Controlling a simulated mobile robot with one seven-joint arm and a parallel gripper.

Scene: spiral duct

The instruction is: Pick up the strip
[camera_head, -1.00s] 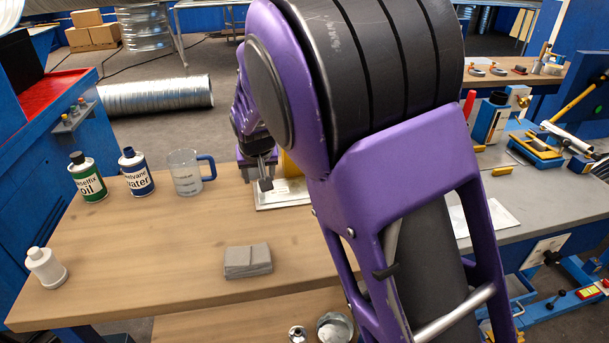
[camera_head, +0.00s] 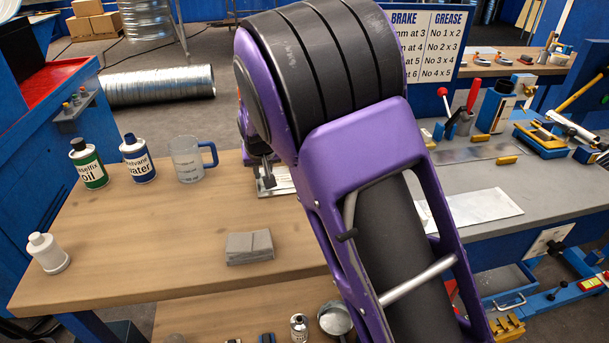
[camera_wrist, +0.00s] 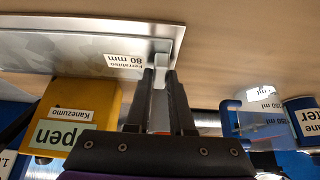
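A flat metal strip (camera_wrist: 80,50) with a white label reading "80 mm" (camera_wrist: 141,61) fills the upper left of the wrist view. In the head view, a metal piece (camera_head: 278,181) shows at the wooden table's back edge, partly hidden by my arm. My gripper (camera_wrist: 160,80) has its two dark fingers apart, with the tips at the strip's labelled end. A light grey piece shows between the fingers; I cannot tell whether they touch it. In the head view, only part of my gripper (camera_head: 268,172) shows beside the arm.
A green oil can (camera_head: 88,165), blue water can (camera_head: 138,160) and clear jug (camera_head: 187,160) stand left of my gripper. A yellow box (camera_wrist: 85,105) is close by in the wrist view. Grey blocks (camera_head: 249,246) and a white bottle (camera_head: 47,253) stand nearer. The table's middle is clear.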

